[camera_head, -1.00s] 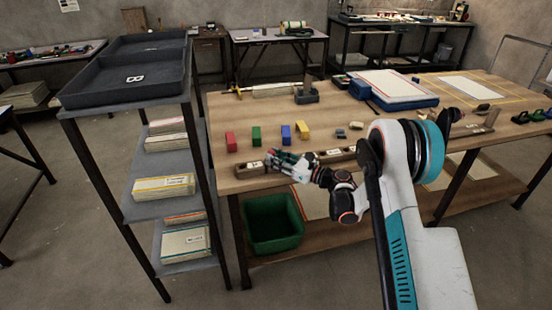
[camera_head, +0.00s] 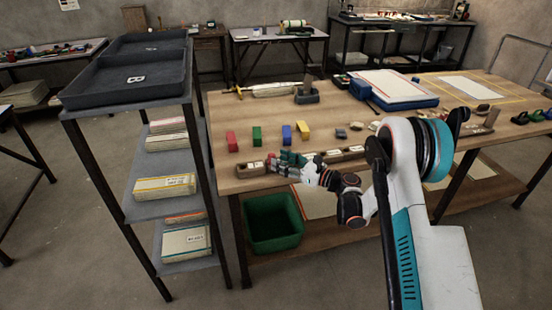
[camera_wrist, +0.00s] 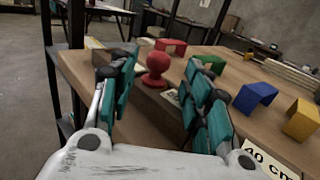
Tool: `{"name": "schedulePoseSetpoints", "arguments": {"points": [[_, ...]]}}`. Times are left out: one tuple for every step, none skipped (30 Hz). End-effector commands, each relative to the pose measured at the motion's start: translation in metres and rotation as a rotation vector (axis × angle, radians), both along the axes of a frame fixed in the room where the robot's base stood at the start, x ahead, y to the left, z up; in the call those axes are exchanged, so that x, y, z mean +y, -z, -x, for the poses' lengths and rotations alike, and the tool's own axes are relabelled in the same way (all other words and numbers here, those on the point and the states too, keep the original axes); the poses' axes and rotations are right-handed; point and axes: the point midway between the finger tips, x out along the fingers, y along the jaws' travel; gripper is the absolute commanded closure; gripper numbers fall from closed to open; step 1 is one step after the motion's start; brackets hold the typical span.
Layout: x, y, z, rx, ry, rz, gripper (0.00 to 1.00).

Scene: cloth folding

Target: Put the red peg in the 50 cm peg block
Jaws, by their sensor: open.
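The red peg (camera_wrist: 156,68), with a round knob on top, stands upright at a long brown wooden block (camera_wrist: 150,103). Its lower end is partly hidden, so I cannot tell how deep it sits. My gripper (camera_wrist: 160,92) is open, with teal fingers on either side of the peg and gaps between. In the head view my gripper (camera_head: 276,160) is low over the front left table edge. A white label (camera_wrist: 173,97) near the peg is partly covered by a finger and unreadable. A "40 cm" label (camera_wrist: 270,164) shows at lower right.
Red (camera_head: 231,141), green (camera_head: 257,136), blue (camera_head: 286,133) and yellow (camera_head: 303,130) bridge-shaped blocks stand in a row behind the gripper. A grey shelf rack (camera_head: 150,205) stands close on the left. A green bin (camera_head: 273,238) sits below the table.

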Motion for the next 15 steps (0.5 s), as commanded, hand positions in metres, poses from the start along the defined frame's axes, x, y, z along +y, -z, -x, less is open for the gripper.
{"name": "schedulePoseSetpoints", "arguments": {"points": [[-0.014, -0.003, 0.004, 0.0, 0.007, 0.0, 0.55], [-0.02, -0.003, 0.008, 0.0, 0.006, 0.0, 0.55], [-0.027, -0.003, 0.012, 0.0, 0.006, 0.0, 0.55], [-0.033, -0.003, 0.015, 0.0, 0.006, -0.001, 0.55], [-0.038, -0.003, 0.019, 0.0, 0.004, -0.001, 0.55], [-0.044, -0.003, 0.023, 0.0, 0.004, -0.001, 0.55], [-0.049, -0.002, 0.025, 0.0, 0.005, -0.001, 0.55], [-0.054, -0.002, 0.028, -0.001, 0.003, -0.002, 0.55], [-0.059, -0.002, 0.031, -0.001, 0.003, -0.002, 0.55], [-0.063, -0.002, 0.033, -0.001, 0.003, -0.002, 0.55], [-0.066, -0.001, 0.035, -0.001, 0.003, -0.002, 0.55], [-0.07, -0.001, 0.038, -0.001, 0.002, -0.002, 0.55], [-0.072, -0.001, 0.039, -0.001, 0.001, -0.002, 0.55], [-0.074, 0.0, 0.04, -0.001, 0.0, -0.003, 0.55], [-0.076, 0.0, 0.041, -0.001, 0.001, -0.003, 0.55]]}}
